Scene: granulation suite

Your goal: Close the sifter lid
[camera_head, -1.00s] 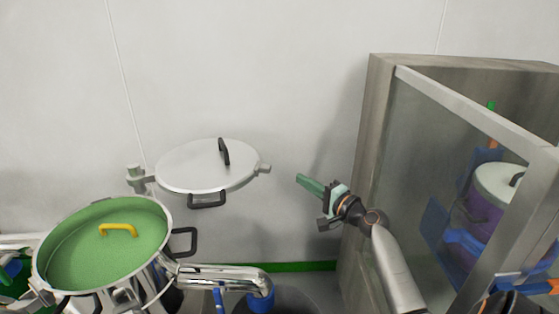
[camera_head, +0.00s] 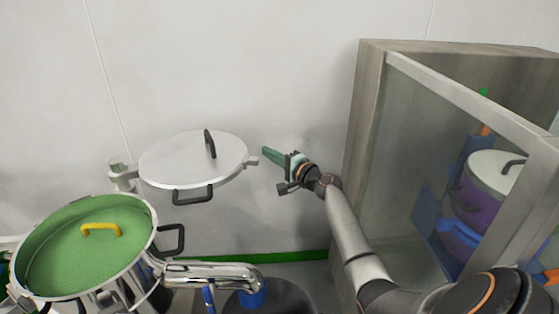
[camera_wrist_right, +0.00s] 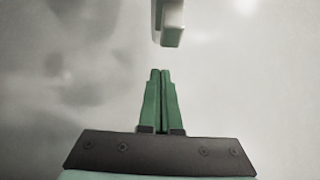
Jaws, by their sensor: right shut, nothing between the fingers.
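The sifter lid (camera_head: 185,163) is a pale round disc with a black handle on top, a second black handle at its near rim and a small tab (camera_head: 253,160) at its right edge. It is swung out on a hinge arm at the left, beside and behind the sifter (camera_head: 160,220), whose green mesh is uncovered. My right gripper (camera_head: 266,152) is shut and empty, with its green fingertips just right of the tab. In the right wrist view the shut fingers (camera_wrist_right: 160,75) point at a grey block, seemingly the tab (camera_wrist_right: 172,25), with a gap between. My left gripper is not in view.
A yellow handle (camera_head: 101,229) stands on the green mesh. A shiny outlet pipe (camera_head: 210,272) runs right from the sifter. A cabinet (camera_head: 365,120) with a clear front stands at right, holding a lidded purple container (camera_head: 480,198). The wall behind is bare.

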